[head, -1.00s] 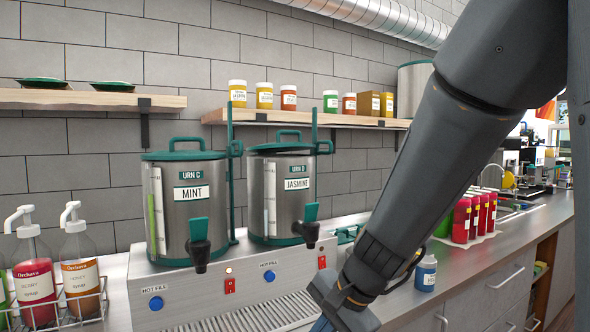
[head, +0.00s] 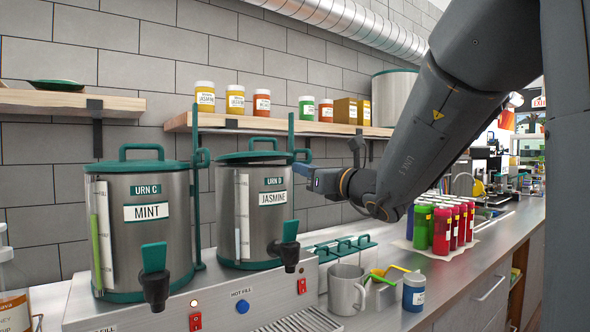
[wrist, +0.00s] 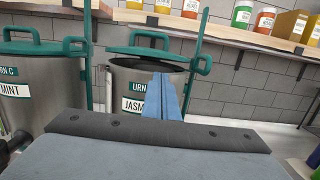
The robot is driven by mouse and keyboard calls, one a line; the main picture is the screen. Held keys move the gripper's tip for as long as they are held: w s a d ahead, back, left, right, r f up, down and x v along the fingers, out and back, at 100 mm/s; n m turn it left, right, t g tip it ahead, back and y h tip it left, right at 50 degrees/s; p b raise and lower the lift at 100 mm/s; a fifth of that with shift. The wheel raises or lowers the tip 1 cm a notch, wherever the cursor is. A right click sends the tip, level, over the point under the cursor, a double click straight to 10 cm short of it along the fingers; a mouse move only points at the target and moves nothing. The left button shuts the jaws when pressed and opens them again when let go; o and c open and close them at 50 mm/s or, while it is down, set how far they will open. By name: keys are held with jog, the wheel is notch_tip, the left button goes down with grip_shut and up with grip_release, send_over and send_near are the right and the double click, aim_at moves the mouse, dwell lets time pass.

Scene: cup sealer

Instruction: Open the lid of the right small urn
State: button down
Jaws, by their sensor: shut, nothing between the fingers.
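The right small urn, labelled URN D JASMINE (head: 252,210), is a steel cylinder with a green lid (head: 246,157) that has a loop handle. In the wrist view, a dark gap shows between the lid (wrist: 140,51) and the urn's rim (wrist: 126,64). My gripper (head: 302,170) is at the urn's right side, just below lid level. Its blue fingers (wrist: 164,95) are shut and empty in front of the urn. I cannot tell whether they touch the lid or rim.
The left urn, URN C MINT (head: 145,225), stands close by with its lid closed. A wooden shelf (head: 300,127) with jars and boxes hangs above and behind. A grey mug (head: 347,290), a blue-labelled bottle (head: 414,292) and red and green bottles (head: 442,228) stand to the right.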

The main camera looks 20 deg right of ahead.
jog(key=p+x, duration=0.3)
jog(key=x, duration=0.6)
jog(key=shift+a, duration=0.15)
jog(key=shift+s, duration=0.1)
